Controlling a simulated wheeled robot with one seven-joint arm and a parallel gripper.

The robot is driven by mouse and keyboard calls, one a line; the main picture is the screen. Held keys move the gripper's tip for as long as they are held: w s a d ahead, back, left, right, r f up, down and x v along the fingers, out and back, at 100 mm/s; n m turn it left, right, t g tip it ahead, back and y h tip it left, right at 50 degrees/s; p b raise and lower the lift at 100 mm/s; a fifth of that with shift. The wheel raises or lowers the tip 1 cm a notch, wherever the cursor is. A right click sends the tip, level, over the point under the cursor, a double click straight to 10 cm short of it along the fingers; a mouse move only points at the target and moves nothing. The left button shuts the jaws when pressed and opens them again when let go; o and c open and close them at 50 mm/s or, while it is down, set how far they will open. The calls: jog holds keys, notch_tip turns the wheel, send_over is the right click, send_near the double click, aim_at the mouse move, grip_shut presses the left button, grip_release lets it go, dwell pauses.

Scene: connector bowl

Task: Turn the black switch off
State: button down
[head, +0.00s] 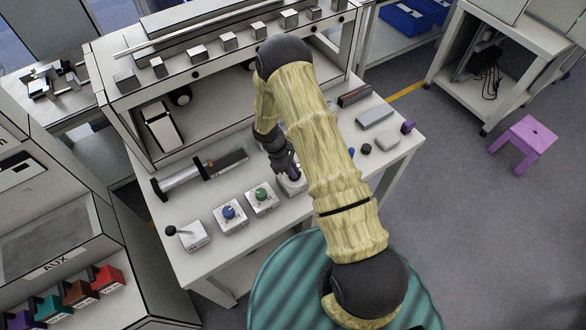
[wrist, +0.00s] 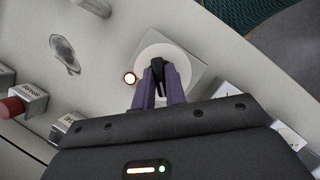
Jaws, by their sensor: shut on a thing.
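The black switch (wrist: 158,66) shows in the wrist view as a dark narrow handle on a round pale dial (wrist: 150,50), set on a light square box. My gripper (wrist: 160,86) has its purple-grey fingers shut on the handle from both sides, hiding much of it. A small lit lamp (wrist: 129,78) glows beside the dial. In the head view my gripper (head: 290,170) is down at the switch's box (head: 293,187), on the table's front part. The handle itself is mostly hidden there.
Left along the table stand a box with a green knob (head: 261,194), one with a blue knob (head: 229,212) and a black-ball lever box (head: 192,236). Small items, including a grey block (head: 375,117), lie to the right. A shelf with metal cubes (head: 228,41) rises behind.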

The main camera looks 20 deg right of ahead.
jog(key=shift+w, duration=0.15)
jog(key=shift+w+m+b, duration=0.15)
jog(key=shift+m+b, duration=0.3)
jog(key=shift+m, duration=0.15)
jog(key=shift+d+f+m, duration=0.1)
jog(key=shift+d+m, duration=0.05)
jog(key=shift+m, duration=0.15)
jog(key=m+g+y+b, duration=0.1)
jog(key=m+b, duration=0.1)
jog(key=m, duration=0.1)
jog(key=shift+m+g+y+b, duration=0.5)
jog(key=shift+m+y+b, duration=0.4)
jog(key=shift+m, duration=1.1)
jog(key=shift+r, duration=0.2)
jog(key=c, duration=1.5)
grip_release()
jog(key=shift+o, duration=0.3)
jog(key=shift+f, duration=0.1)
